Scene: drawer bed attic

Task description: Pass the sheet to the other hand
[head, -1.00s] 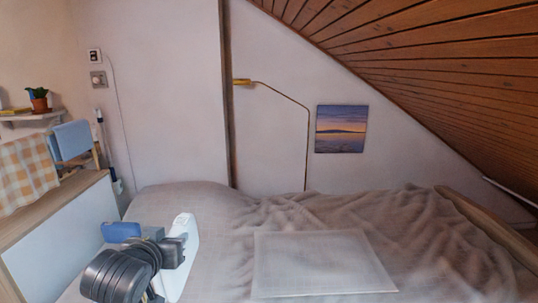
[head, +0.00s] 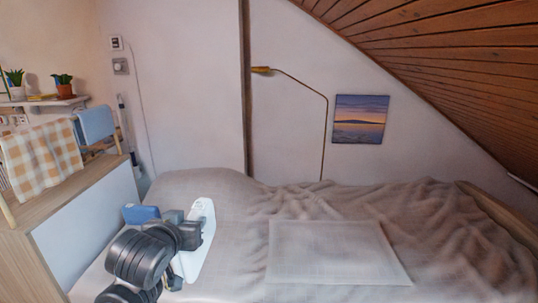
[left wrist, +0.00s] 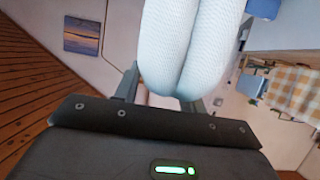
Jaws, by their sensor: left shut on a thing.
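My left gripper (head: 190,236) is at the lower left of the head view, above the near left part of the bed. It is shut on a white folded thing (head: 203,246), which looks like the sheet. The left wrist view shows the sheet (left wrist: 185,45) close up as two rounded, finely textured white folds between the fingers of the left gripper (left wrist: 165,92). Most of its far side is hidden. My right gripper is in neither view.
A flat, pale rectangular cloth or bag (head: 335,252) lies on the rumpled bed (head: 450,255). A wooden-topped cabinet (head: 85,215) bounds the left side, with a rack holding a checked cloth (head: 42,158) and a blue cloth (head: 95,124). The wooden ceiling (head: 450,70) slopes down at right.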

